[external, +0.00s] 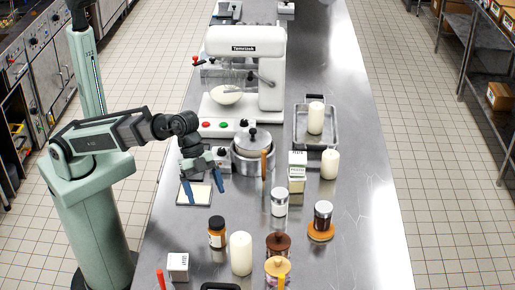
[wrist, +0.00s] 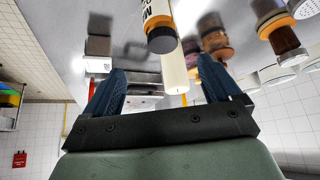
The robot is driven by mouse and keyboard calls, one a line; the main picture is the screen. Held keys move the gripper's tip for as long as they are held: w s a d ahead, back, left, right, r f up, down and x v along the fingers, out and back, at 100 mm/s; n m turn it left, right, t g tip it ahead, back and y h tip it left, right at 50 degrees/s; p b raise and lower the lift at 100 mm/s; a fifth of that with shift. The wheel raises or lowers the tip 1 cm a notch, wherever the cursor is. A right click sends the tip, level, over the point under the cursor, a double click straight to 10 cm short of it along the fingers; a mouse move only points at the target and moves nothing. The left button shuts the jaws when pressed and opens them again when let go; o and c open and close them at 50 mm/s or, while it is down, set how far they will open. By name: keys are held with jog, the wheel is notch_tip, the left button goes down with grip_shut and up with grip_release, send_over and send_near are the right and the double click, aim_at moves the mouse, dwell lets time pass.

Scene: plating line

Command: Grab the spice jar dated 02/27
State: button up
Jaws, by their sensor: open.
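My gripper (external: 203,187) is open and empty, above the left side of the steel table; its blue fingers also show in the wrist view (wrist: 161,72). An orange-brown jar with a black lid and white label (external: 217,236) stands in front of it. In the wrist view this jar (wrist: 158,24) appears at the top, beyond and between the fingertips, its label cut off. A white jar with a grey lid (external: 280,205) stands mid-table. No date is readable on any jar.
A white candle (external: 241,255) stands close right of the orange-brown jar. Brown (external: 278,244) and yellow-orange (external: 277,268) lidded jars stand nearby. A pot (external: 252,160) with lid is right of my gripper. A small white box (external: 178,264) is at front left.

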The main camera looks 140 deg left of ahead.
aim_at(216, 233)
jog(key=x, duration=0.5)
jog(key=s+a+x, duration=0.1)
jog(key=x, duration=0.2)
jog(key=shift+d+f, duration=0.1)
jog(key=shift+f, duration=0.55)
jog(key=shift+w+f, duration=0.1)
jog(key=shift+w, duration=0.05)
jog(key=shift+x, duration=2.5)
jog(key=c, duration=1.2)
jog(key=shift+c, duration=0.4)
